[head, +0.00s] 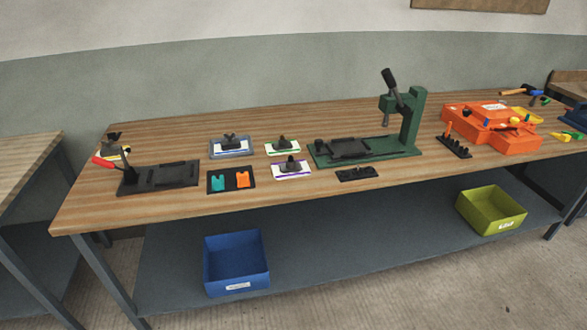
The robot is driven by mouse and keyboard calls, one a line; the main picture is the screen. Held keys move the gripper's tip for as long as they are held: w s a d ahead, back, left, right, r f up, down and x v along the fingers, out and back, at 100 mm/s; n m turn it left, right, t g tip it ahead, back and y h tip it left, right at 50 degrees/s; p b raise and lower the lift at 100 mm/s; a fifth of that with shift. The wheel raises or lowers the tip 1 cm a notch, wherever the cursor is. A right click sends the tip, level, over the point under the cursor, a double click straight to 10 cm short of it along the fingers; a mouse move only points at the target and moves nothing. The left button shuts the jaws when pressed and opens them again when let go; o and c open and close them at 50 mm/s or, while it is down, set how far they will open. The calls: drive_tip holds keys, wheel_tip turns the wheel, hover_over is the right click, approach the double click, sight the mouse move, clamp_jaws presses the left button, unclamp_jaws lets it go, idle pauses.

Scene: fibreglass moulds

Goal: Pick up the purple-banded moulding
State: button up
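The purple-banded moulding (278,170) lies on the wooden workbench, in the middle of its left half. It looks like a pale flat plate with a purple edge and a dark raised knob-like part on top. Just behind it lies a similar plate with a green edge (272,150). A blue-grey edged plate (217,153) with a dark part on top lies behind and to the left. My gripper is not in the head view, and nothing is seen touching the purple-banded moulding.
Left of the moulding is a black tray (229,186) with teal and orange pieces. A black red-handled clamp fixture (160,181) stands further left. To the right are a green press (408,130) and a small black holder (357,174). An orange case (500,135) lies far right.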

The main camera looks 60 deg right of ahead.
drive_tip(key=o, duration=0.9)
